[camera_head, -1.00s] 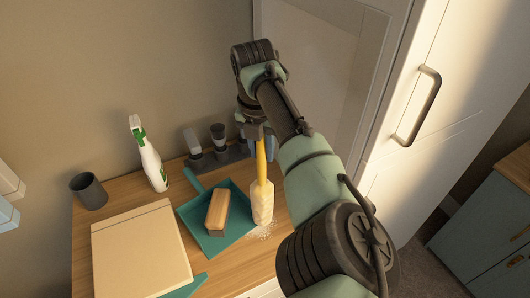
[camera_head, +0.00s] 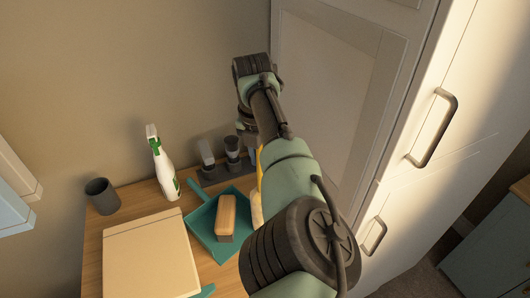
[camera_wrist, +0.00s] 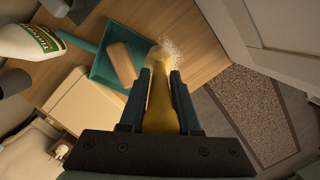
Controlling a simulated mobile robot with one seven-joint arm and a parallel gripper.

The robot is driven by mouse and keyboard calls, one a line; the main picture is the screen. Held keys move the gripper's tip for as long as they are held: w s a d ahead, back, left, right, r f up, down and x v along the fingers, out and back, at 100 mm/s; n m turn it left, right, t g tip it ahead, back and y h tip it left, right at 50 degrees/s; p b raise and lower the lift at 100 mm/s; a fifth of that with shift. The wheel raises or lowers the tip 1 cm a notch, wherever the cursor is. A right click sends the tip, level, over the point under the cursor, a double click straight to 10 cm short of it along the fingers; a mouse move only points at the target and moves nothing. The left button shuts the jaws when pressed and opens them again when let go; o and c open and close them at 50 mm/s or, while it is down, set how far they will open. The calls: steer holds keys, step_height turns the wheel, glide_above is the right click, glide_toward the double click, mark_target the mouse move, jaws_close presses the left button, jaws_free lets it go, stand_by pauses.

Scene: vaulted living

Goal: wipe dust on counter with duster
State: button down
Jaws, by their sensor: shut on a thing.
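My gripper (camera_wrist: 162,82) is shut on the yellow handle of the duster (camera_wrist: 160,108) in the wrist view. The duster's pale head points away from the fingers, over the wooden counter (camera_wrist: 205,62). A patch of white dust specks (camera_wrist: 172,46) lies on the counter by the duster's tip; I cannot tell if they touch. In the head view, a sliver of the duster (camera_head: 256,208) shows beside my arm, just right of the teal dustpan. My arm hides the dust and most of the duster there.
The teal dustpan (camera_head: 205,235) holds a wooden brush (camera_head: 227,217). A cream board (camera_head: 148,262), grey cup (camera_head: 102,196), spray bottle (camera_head: 163,165) and dark rack with containers (camera_head: 222,172) stand around it. A tall white cabinet (camera_head: 350,110) borders the counter's right side.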

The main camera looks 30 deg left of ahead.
mark_target(260, 171)
steer(key=shift+s+d+p, duration=4.2)
steer(key=shift+d+p, duration=1.2)
steer(key=shift+p, duration=0.15)
steer(key=w+a+b, duration=0.1)
steer(key=a+b, duration=0.1)
steer(key=a, duration=0.1)
steer(key=w+a+b, duration=0.2)
steer(key=a, duration=0.1)
steer(key=w+a+b, duration=0.2)
steer(key=a, duration=0.1)
steer(key=shift+a+f, duration=0.15)
steer(key=shift+f, duration=0.1)
steer(key=a+b, duration=0.1)
steer(key=w+a+b, duration=0.1)
steer(key=b, duration=0.1)
steer(key=shift+w+f, duration=0.15)
steer(key=shift+w, duration=0.15)
steer(key=shift+w+a+r+b, duration=0.25)
steer(key=shift+w+a+b, duration=0.05)
steer(key=shift+a+b, duration=0.15)
steer(key=shift+d+r, duration=0.1)
steer(key=shift+r, duration=0.05)
